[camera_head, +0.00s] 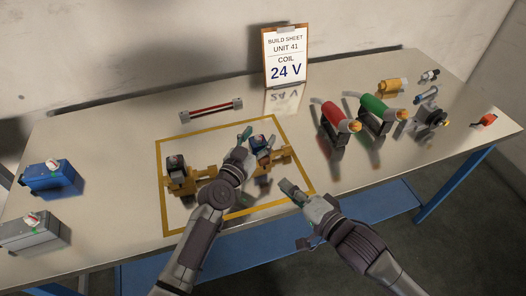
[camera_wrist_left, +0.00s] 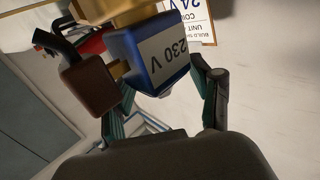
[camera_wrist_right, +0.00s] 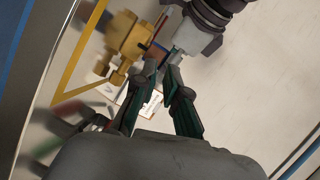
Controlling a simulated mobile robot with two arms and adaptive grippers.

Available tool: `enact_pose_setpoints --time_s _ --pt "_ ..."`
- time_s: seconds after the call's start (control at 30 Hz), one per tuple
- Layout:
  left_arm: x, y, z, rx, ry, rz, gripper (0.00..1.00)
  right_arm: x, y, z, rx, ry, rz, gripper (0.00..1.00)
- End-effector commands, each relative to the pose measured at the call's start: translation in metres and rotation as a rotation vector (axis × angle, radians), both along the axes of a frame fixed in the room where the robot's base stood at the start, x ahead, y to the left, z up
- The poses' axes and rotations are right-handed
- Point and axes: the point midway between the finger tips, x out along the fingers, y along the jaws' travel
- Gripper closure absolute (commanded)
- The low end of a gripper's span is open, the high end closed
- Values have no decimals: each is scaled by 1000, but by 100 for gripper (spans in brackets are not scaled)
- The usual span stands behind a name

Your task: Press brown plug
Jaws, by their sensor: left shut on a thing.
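The brown plug (camera_wrist_left: 88,86) with its black cable sits beside the blue coil (camera_wrist_left: 158,52) in the left wrist view; brass-coloured metal shows between them. The coil reads 230 V and is on a brass valve body (camera_wrist_left: 105,8). In the head view the blue coil (camera_head: 262,150) stands on the right-hand valve in the yellow-outlined area; the plug is not clear there. My left gripper (camera_head: 246,138) is shut with its fingers on either side of the coil; contact near the plug is partly hidden. My right gripper (camera_head: 286,186) is partly open and empty, in front of that valve.
Another valve with a dark coil (camera_head: 177,165) stands left in the yellow outline. A build sheet (camera_head: 286,58) reading 24 V stands behind. Blue (camera_head: 50,177) and grey (camera_head: 32,229) boxes are at left. Red (camera_head: 333,116) and green (camera_head: 378,108) tools stand at right.

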Motion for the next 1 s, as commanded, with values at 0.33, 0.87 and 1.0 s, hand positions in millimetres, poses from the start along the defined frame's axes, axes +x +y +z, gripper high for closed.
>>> enact_pose_setpoints --time_s 0.33,0.87,1.0 --pt "0 0 -1 0 1 1 98 -45 39 10 799 379 -22 100" --pt "0 1 -1 0 1 1 98 -56 4 -22 1669 734 -391 100" --pt "0 1 -1 0 1 1 98 -57 3 -24 1689 743 -405 100"
